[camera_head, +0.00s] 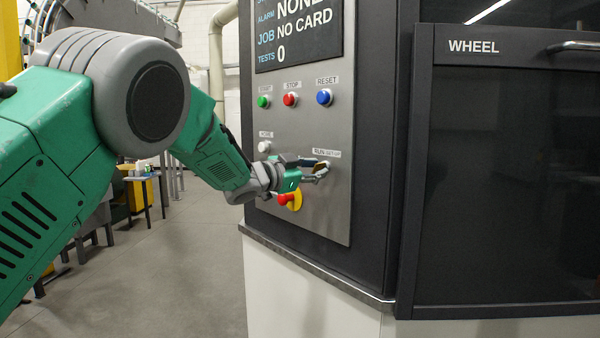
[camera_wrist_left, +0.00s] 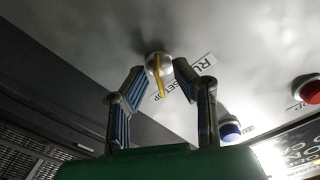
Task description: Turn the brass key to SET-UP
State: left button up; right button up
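The brass key (camera_wrist_left: 157,76) sits in a round silver switch on the grey control panel (camera_head: 338,105), beside the label reading RUN and SET-UP (camera_wrist_left: 190,77). In the wrist view the two blue-padded fingers of my left gripper (camera_wrist_left: 159,73) are spread, one on each side of the key, with visible gaps. In the head view my left gripper (camera_head: 318,170) reaches the switch just under its label (camera_head: 327,153) and mostly hides the key. I cannot tell which mark the key points at. My right gripper is not in view.
A red emergency button (camera_head: 284,200) on a yellow plate lies just below my gripper. Green (camera_head: 263,101), red (camera_head: 290,99) and blue (camera_head: 324,97) buttons sit above, with a white one (camera_head: 264,147) to the left. A dark WHEEL door (camera_head: 510,180) is at right.

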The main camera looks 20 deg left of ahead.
pick_arm(q)
jog(key=v, duration=1.1)
jog(key=s+f+n+g+y+b, duration=0.2)
jog(key=s+f+n, duration=0.15)
jog(key=f, duration=0.95)
jog(key=s+f+n+g+y+b, duration=0.15)
jog(key=s+f, duration=0.25)
jog(key=f, duration=0.9)
jog(key=s+f+n+g+y+b, duration=0.1)
jog(key=s+f+n+g+y, duration=0.2)
jog(key=f, duration=1)
jog(key=s+f+n+g+y+b, duration=0.1)
jog(key=s+f+n+g+b, duration=0.2)
jog(key=s+f, duration=1.55)
jog(key=s+f+g, duration=0.2)
jog(key=s, duration=0.7)
jog(key=s+f+g+y+b, duration=0.1)
jog(key=s+f+g, duration=0.1)
jog(key=s, duration=0.7)
jog(key=shift+s+f+g, duration=0.2)
jog(key=shift+s+g, duration=0.05)
jog(key=shift+g, duration=0.6)
